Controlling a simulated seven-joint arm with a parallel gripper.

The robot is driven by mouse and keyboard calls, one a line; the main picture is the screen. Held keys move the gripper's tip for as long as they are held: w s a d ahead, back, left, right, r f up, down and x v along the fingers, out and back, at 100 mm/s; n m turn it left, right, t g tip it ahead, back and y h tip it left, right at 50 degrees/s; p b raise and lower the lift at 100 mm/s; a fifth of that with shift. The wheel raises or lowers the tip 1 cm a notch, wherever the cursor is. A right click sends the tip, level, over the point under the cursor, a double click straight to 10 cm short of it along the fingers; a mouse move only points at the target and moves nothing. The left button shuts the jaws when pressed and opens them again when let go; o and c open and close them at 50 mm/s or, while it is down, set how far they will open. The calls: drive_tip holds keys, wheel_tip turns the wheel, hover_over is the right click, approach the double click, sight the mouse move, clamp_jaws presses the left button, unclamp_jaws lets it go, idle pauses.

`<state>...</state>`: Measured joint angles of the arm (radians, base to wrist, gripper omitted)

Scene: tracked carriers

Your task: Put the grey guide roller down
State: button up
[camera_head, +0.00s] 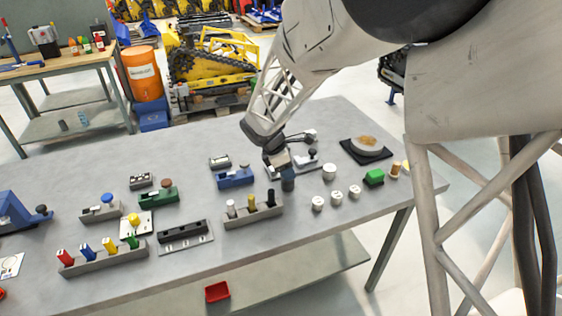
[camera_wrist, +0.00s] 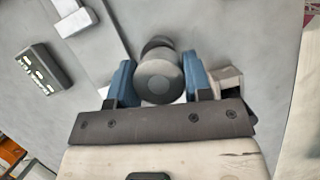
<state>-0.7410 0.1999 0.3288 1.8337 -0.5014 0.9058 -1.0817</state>
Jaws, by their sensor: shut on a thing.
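My gripper (camera_head: 281,168) is over the grey workbench (camera_head: 330,225), near its middle right. In the wrist view its two blue fingers (camera_wrist: 160,68) are closed on either side of the grey guide roller (camera_wrist: 160,82), a round grey cylinder seen end-on with a darker rounded part beyond it. In the head view the roller (camera_head: 288,184) shows as a dark cylinder below the fingers. I cannot tell whether its lower end touches the bench.
Left of the gripper are a blue block fixture (camera_head: 236,179) and a grey rack (camera_head: 253,215) with several pegs. Bare bench lies at the front right.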

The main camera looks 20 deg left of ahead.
drive_tip(key=w+a, duration=0.1)
drive_tip(key=w, duration=0.1)
drive_tip(key=w+a, duration=0.4)
drive_tip(key=w, duration=0.1)
drive_tip(key=shift+w+a+f, duration=0.1)
drive_tip(key=shift+a+f, duration=0.05)
drive_tip(key=shift+f, duration=0.25)
drive_tip(key=shift+f, duration=1.75)
drive_tip(key=shift+f, duration=0.1)
drive_tip(key=o, duration=1.1)
drive_tip(key=shift+o, duration=0.2)
drive_tip(key=v, duration=1.2)
